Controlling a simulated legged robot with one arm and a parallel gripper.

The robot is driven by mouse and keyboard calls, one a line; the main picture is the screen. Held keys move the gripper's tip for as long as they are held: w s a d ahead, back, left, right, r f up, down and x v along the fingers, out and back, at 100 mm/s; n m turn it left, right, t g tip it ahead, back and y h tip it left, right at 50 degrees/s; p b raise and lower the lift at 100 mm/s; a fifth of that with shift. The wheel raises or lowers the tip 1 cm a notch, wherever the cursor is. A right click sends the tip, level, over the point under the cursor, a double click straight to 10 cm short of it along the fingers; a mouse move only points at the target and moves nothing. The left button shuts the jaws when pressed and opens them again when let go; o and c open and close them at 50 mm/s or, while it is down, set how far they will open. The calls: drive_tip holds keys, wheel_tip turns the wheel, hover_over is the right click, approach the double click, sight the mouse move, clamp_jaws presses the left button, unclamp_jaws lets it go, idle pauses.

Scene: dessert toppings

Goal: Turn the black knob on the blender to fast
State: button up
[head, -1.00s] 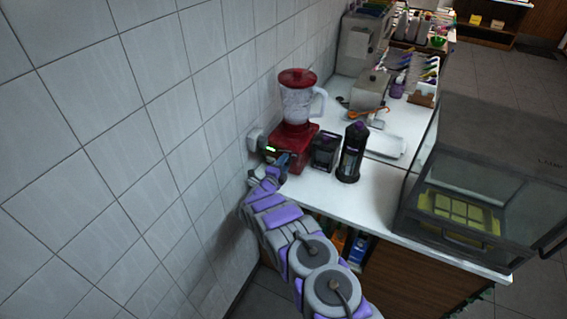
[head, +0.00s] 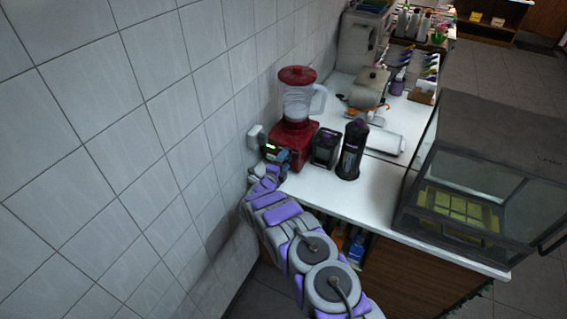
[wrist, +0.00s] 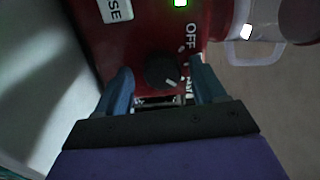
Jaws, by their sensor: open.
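The red blender (head: 290,147) stands on the white counter close to the tiled wall, with its clear jug (head: 297,102) and red lid on top. In the wrist view, the black knob (wrist: 161,71) is on the red front panel (wrist: 135,40), with a white mark on its right side. The label "OFF" is beside it, and other lettering is partly hidden by a finger. My gripper (wrist: 160,85) is open, with one blue finger on each side of the knob. I cannot tell whether the fingers touch it. In the head view my gripper (head: 272,166) is at the blender's front.
A black box-shaped item (head: 325,147) and a dark bottle (head: 352,150) stand right of the blender. A wall outlet (head: 254,137) is close on its left. A glass display case (head: 480,180) fills the counter's right end. Bare counter (head: 325,190) lies in front of the bottle.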

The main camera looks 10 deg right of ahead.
drive_tip(key=p+v, duration=0.1)
drive_tip(key=v, duration=1.6)
drive_tip(key=shift+a+p, duration=0.15)
drive_tip(key=shift+p, duration=0.25)
drive_tip(key=w+a+r+n+g+y+b, duration=0.1)
drive_tip(key=w+r+n+y, duration=0.2)
drive_tip(key=r, duration=0.2)
drive_tip(key=w+r+n+y+b, duration=0.1)
drive_tip(key=w+r+n+y, duration=0.2)
drive_tip(key=r, duration=0.3)
drive_tip(key=s+r+n+g+y+b, duration=0.1)
drive_tip(key=s+r+n+g+y, duration=0.3)
drive_tip(key=s+r+n, duration=0.3)
drive_tip(key=s+d+r+n+g+b, duration=0.1)
drive_tip(key=s+d+r+n+g, duration=0.1)
drive_tip(key=s, duration=1.5)
drive_tip(key=s+d+r+n+g+b, duration=0.1)
drive_tip(key=s+d+n+g, duration=0.4)
drive_tip(key=s, duration=1.2)
drive_tip(key=s+d+r+n+g+b, duration=0.1)
drive_tip(key=s+d+r+n+g, duration=0.2)
drive_tip(key=s, duration=1.4)
drive_tip(key=shift+s+d+r+n+g+y, duration=0.15)
drive_tip(key=shift+d+r+n+g+y, duration=0.15)
drive_tip(key=shift+d+n+g, duration=0.4)
